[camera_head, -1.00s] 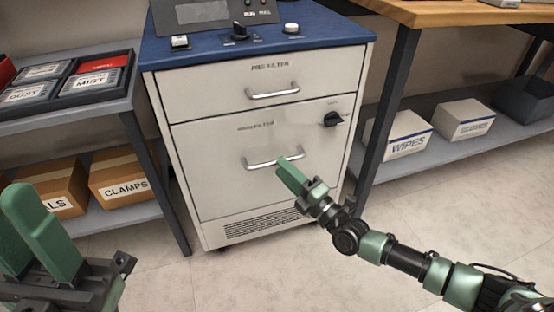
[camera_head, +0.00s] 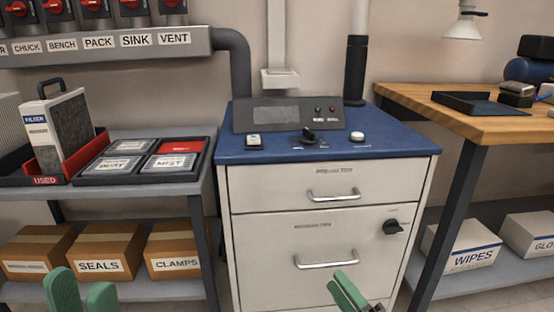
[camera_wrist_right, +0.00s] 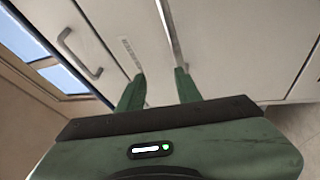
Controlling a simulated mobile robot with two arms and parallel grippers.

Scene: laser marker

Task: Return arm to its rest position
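My left gripper (camera_head: 82,288) shows at the bottom left of the head view, in front of the lower shelf. Its two green fingers stand apart with nothing seen between them; the rest is cut off. My right gripper (camera_head: 346,290) is at the bottom centre, in front of the lower drawer (camera_head: 270,250) and just below the right end of its handle (camera_head: 325,264) in the picture. In the right wrist view the fingers (camera_wrist_right: 160,82) are apart and empty, pointing towards the cabinet front. The lower handle (camera_wrist_right: 170,35) lies beyond the fingertips and looks apart from them.
The white cabinet with a blue top (camera_head: 225,150) has both drawers closed. A shelf rack (camera_head: 190,190) with filter trays and boxes stands left. A wooden workbench (camera_head: 400,98) with a WIPES box (camera_head: 468,250) below stands right. Floor is hardly in view.

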